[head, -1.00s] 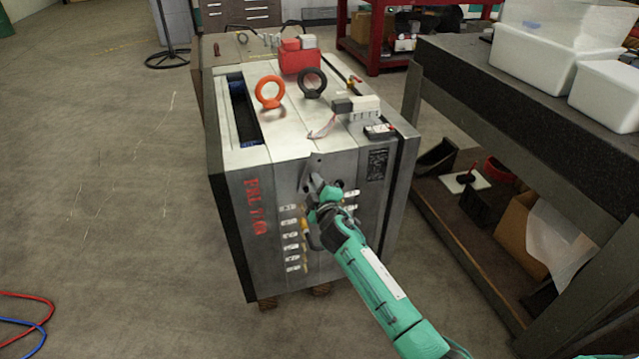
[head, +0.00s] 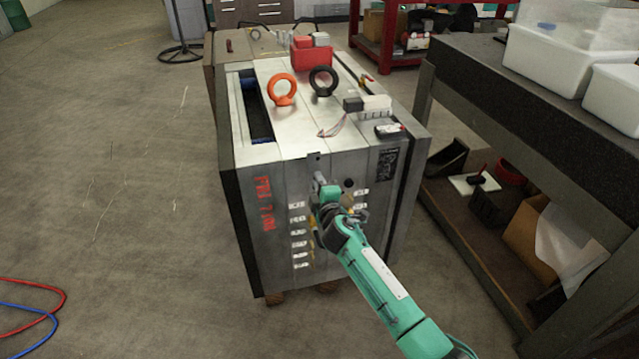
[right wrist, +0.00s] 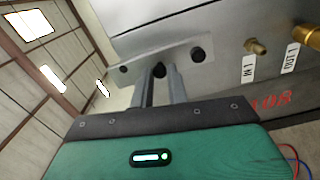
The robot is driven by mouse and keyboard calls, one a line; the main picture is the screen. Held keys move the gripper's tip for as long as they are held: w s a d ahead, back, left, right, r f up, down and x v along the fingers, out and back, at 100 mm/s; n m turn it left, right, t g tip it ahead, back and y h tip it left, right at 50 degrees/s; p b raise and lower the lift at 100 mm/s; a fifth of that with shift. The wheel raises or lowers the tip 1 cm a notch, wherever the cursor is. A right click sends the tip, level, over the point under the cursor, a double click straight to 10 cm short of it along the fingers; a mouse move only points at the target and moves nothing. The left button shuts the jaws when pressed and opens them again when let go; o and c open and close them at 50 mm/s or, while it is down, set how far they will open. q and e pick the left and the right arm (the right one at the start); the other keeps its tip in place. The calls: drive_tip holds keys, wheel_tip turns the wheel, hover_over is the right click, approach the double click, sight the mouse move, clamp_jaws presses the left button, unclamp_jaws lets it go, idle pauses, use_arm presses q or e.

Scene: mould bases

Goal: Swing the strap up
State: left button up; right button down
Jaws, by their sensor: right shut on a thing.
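The mould base (head: 290,165) is a large grey steel block with red lettering on its front face. The strap is a flat grey metal plate on that face; in the right wrist view the strap (right wrist: 180,62) shows a small hole at its far left end and a dark bolt at its right. My right gripper (head: 326,192) is at the upper middle of the face. In the right wrist view its fingers (right wrist: 161,80) are shut on the strap, with a dark round knob between the tips. In the head view the gripper hides most of the strap. My left gripper is not in view.
Brass fittings with white labels (head: 299,232) line the face beside and below the gripper. An orange lifting eye (head: 282,90) and a black one (head: 323,81) stand on top. A dark workbench (head: 480,75) stands close on the right. The floor at left is open.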

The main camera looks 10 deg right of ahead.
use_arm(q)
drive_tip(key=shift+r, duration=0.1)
use_arm(e)
drive_tip(key=shift+a, duration=0.2)
drive_tip(key=c, duration=1.4)
unclamp_jaws()
drive_tip(key=shift+o, duration=0.2)
drive_tip(key=shift+d, duration=0.1)
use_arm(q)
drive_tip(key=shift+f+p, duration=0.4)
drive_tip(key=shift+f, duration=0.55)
use_arm(e)
drive_tip(key=s, duration=1.3)
drive_tip(key=shift+s+d, duration=0.2)
drive_tip(key=shift+s, duration=0.2)
